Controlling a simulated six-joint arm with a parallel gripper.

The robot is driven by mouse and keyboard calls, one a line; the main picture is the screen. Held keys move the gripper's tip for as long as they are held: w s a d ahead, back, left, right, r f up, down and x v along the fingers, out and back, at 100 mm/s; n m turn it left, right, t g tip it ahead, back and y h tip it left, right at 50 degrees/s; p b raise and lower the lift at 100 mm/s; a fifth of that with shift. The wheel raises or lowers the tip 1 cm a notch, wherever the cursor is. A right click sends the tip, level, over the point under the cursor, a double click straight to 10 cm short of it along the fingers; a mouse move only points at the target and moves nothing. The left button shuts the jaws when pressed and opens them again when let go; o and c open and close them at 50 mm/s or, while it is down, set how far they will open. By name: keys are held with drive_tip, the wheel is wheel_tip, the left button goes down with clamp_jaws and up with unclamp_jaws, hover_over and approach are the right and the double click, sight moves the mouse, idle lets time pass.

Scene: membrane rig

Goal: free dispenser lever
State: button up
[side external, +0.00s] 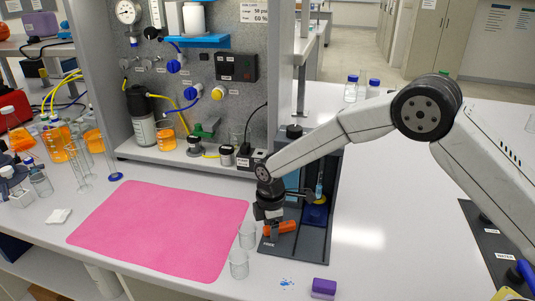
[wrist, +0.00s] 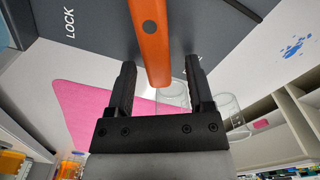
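The orange lever (side external: 280,227) lies low across the front of the dark grey dispenser (side external: 318,245). My gripper (side external: 268,212) is right at it, reaching down from above. In the wrist view the lever (wrist: 152,40) runs between my gripper's two black fingers (wrist: 160,63), with its rounded end inside the gap. The fingers are open, with clear space on both sides of the lever. The word LOCK shows twice on the grey dispenser surface (wrist: 95,30). My wrist hides part of the dispenser in the side view.
Two clear beakers (side external: 247,235) (side external: 239,264) stand just left of the dispenser's front, close to my gripper. A pink mat (side external: 165,228) lies further left.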

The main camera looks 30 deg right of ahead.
drive_tip(key=shift+r, duration=0.1)
drive_tip(key=shift+r, duration=3.8)
drive_tip(key=shift+s+d+r, duration=0.15)
drive_tip(key=shift+s+d, duration=0.05)
drive_tip(key=shift+d, duration=0.15)
drive_tip(key=s+d+m+t, duration=0.1)
drive_tip(key=s+d+m, duration=0.6)
drive_tip(key=s, duration=0.4)
drive_tip(key=s+d+r+m+t, duration=0.1)
drive_tip(key=s+d+m, duration=0.7)
drive_tip(key=s, duration=0.3)
drive_tip(key=shift+d+r+t, duration=0.2)
drive_tip(key=shift+d+t, duration=0.1)
drive_tip(key=shift+d, duration=0.15)
